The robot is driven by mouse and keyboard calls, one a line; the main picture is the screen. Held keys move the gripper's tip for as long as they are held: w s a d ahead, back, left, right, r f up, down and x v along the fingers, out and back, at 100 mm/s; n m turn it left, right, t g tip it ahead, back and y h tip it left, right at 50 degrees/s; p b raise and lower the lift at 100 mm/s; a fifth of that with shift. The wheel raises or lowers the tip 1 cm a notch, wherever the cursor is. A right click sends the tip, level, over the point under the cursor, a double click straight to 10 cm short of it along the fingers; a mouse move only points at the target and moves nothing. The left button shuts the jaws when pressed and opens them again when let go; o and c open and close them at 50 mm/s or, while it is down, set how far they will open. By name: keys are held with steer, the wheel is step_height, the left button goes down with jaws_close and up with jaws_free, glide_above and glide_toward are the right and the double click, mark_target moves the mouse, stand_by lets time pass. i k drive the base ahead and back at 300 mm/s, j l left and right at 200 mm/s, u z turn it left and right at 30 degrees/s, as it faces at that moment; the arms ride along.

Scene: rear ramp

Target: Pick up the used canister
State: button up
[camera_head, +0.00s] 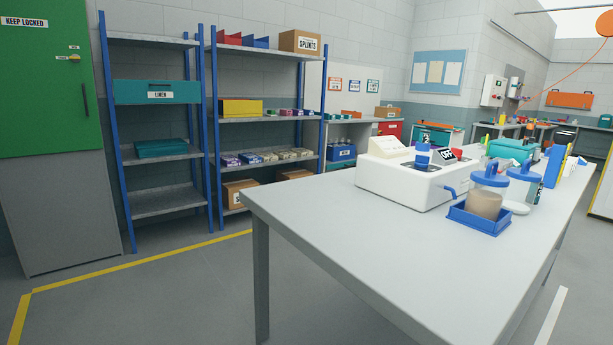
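A canister with cloudy brownish contents and a blue lid (485,203) stands upright in a shallow blue tray (470,222) on the grey table. It looks like the used one. A blue spout or handle sticks out to its left. A second blue-lidded canister (522,186) stands just behind it to the right; it looks clear, and its lower part is partly hidden. My gripper is not in view.
A white machine (405,180) with a blue-capped part on top stands left of the tray. Several supplies crowd the table behind the canisters. The table's near part (400,240) is bare. Blue-framed shelves (160,195) stand at the left.

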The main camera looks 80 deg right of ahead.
mark_target(485, 193)
steer(key=z, duration=3.25)
